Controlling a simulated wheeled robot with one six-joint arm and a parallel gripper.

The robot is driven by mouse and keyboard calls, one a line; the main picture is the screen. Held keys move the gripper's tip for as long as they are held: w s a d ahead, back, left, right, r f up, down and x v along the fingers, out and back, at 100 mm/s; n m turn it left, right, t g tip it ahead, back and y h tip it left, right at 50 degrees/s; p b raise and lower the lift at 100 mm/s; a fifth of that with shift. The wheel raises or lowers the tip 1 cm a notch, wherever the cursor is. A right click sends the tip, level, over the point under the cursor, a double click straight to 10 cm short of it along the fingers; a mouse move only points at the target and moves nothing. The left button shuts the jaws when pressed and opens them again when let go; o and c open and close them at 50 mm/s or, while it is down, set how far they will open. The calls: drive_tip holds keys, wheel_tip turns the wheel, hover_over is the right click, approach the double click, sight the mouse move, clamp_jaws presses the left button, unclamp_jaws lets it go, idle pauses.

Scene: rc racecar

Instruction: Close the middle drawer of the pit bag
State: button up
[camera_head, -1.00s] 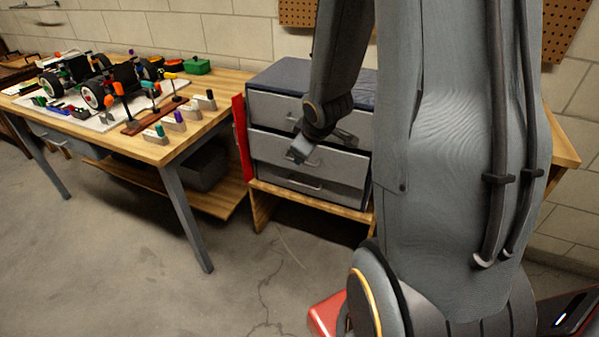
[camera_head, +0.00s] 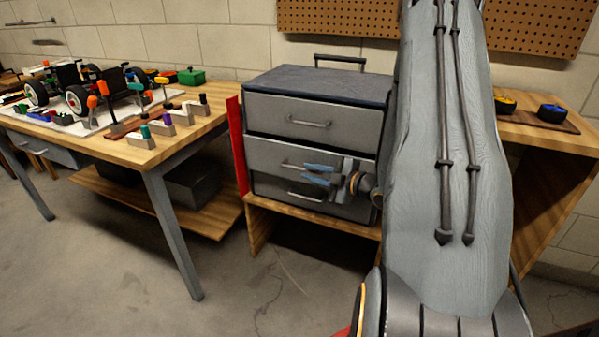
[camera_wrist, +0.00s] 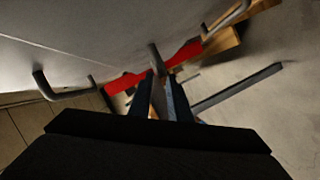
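The pit bag (camera_head: 262,83) is a grey drawer cabinet on a low wooden stand. Its middle drawer (camera_head: 262,155) sticks out a little past the bottom drawer (camera_head: 270,186). The top drawer (camera_head: 270,108) looks flush. My gripper (camera_head: 308,174) is in front of the middle drawer, fingers pointing left, with a gap between its blue fingers. It is close to the middle drawer's handle (camera_head: 292,165); contact cannot be told. In the wrist view, the two dark fingers (camera_wrist: 160,82) are slightly apart, and a handle end (camera_wrist: 154,58) shows just beyond their tips.
A workbench (camera_head: 205,130) with car parts and tools stands left. A red panel (camera_head: 237,145) is beside the bag's left side. A wooden bench (camera_head: 555,133) with small round items is right. The floor (camera_head: 110,260) in front is clear.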

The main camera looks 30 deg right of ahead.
sight(303, 170)
drive_tip(key=shift+x, duration=2.5)
clamp_jaws()
